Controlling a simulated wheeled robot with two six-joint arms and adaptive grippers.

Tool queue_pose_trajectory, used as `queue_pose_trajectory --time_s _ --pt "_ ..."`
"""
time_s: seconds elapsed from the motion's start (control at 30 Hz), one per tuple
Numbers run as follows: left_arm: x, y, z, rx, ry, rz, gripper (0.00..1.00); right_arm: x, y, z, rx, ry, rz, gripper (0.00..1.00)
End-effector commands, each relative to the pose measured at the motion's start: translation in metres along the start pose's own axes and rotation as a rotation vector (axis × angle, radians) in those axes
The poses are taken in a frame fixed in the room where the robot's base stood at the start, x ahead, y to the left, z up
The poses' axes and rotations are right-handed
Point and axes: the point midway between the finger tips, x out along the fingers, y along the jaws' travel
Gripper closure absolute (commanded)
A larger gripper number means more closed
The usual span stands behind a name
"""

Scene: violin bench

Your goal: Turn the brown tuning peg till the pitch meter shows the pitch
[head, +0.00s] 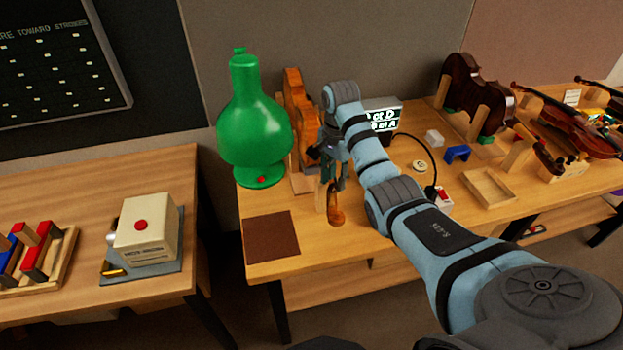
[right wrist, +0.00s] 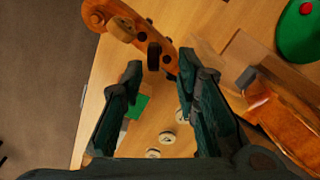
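An orange-brown violin (head: 297,100) sits by the bench's back left, partly hidden by my right arm. Its scroll and pegbox (right wrist: 140,32) show in the right wrist view, with a lighter brown tuning peg (right wrist: 122,29) near the scroll and several dark pegs. My right gripper (right wrist: 160,66) is open, its fingertips apart on either side of a dark peg (right wrist: 154,56). The brown peg lies beyond the left fingertip, outside the fingers. In the head view this gripper (head: 332,182) is small and partly hidden. The pitch meter (head: 383,116) shows lit text, partly covered by my arm. My left gripper is not seen.
A large green vessel (head: 254,130) stands close left of the violin. A brown mat (head: 271,237) lies at the bench's front left. A wooden tray (head: 488,188), a blue block (head: 457,154) and darker violins (head: 570,125) lie to the right.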

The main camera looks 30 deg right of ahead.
Motion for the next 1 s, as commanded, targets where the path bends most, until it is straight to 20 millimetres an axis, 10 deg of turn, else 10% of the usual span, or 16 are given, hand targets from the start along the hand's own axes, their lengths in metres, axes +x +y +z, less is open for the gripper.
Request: queue_pose_trajectory --time_s 0.37,0.57,1.0 --pt "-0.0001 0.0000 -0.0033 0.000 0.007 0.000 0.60 0.0103 0.0087 -0.0090 0.020 0.001 -0.001 0.71" --pt "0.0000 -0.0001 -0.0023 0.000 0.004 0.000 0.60 0.0104 0.0075 -0.0072 0.017 0.000 -0.001 1.00" --pt "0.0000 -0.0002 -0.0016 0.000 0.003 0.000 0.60 0.0102 0.0069 -0.0072 -0.025 0.000 -0.001 1.00"
